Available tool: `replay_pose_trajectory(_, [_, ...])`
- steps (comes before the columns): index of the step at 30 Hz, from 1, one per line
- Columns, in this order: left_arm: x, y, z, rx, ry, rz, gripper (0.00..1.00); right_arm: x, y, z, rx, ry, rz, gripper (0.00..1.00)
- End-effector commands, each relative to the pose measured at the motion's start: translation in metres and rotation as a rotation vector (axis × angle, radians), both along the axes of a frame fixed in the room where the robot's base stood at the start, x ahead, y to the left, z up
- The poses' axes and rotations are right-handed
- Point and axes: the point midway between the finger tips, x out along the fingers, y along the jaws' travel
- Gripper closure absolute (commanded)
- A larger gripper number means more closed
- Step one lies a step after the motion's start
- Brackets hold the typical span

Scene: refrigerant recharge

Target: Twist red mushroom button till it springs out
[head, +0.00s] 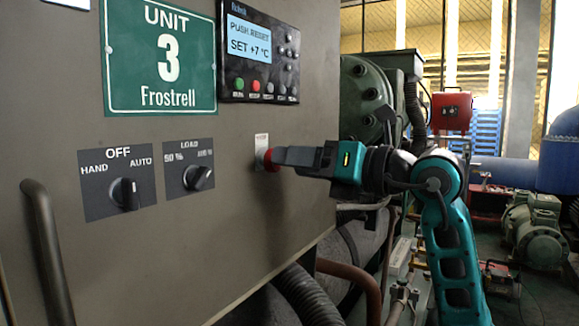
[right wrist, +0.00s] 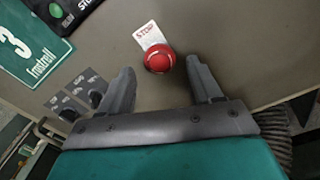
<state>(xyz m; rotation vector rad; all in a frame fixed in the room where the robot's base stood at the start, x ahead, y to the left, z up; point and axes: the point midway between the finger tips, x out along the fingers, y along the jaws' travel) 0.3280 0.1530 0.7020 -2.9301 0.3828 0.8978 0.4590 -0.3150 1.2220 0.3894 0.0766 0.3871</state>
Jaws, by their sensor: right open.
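The red mushroom button (right wrist: 159,60) sits on the grey cabinet panel beside a small white label marked STOP (right wrist: 150,35). In the head view the red button (head: 271,160) shows only in part, behind the tips of my right gripper (head: 282,156). In the right wrist view my right gripper (right wrist: 160,75) is open, with one finger on each side below the button. The button lies between and slightly beyond the fingertips, and I see a gap on both sides. My left gripper is not in view.
The cabinet panel carries a display (head: 248,40), a green UNIT 3 sign (head: 160,95), an OFF/HAND/AUTO knob (head: 125,193) and a LOAD knob (head: 197,177). A bar handle (head: 48,250) stands out at lower left. Pipes and machinery lie right of the panel edge.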

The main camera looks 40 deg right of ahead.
Motion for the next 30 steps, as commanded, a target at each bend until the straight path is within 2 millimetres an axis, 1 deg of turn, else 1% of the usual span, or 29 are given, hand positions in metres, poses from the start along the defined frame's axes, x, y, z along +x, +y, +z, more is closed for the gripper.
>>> replay_pose_trajectory(1, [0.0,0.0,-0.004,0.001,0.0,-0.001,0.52,-0.005,-0.003,-0.002,-0.001,0.0,-0.002,0.36])
replay_pose_trajectory(12, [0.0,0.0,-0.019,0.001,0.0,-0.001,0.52,-0.039,-0.016,-0.002,-0.002,-0.001,-0.001,0.36])
replay_pose_trajectory(18, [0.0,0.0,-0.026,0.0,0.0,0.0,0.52,-0.055,-0.023,-0.002,0.0,0.0,0.0,0.36])
replay_pose_trajectory(22, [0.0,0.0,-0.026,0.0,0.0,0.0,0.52,-0.058,-0.024,-0.001,0.0,0.001,-0.001,0.36])
replay_pose_trajectory(30, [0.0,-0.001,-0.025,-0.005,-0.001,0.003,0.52,-0.058,-0.024,0.0,0.0,0.001,0.0,0.36])
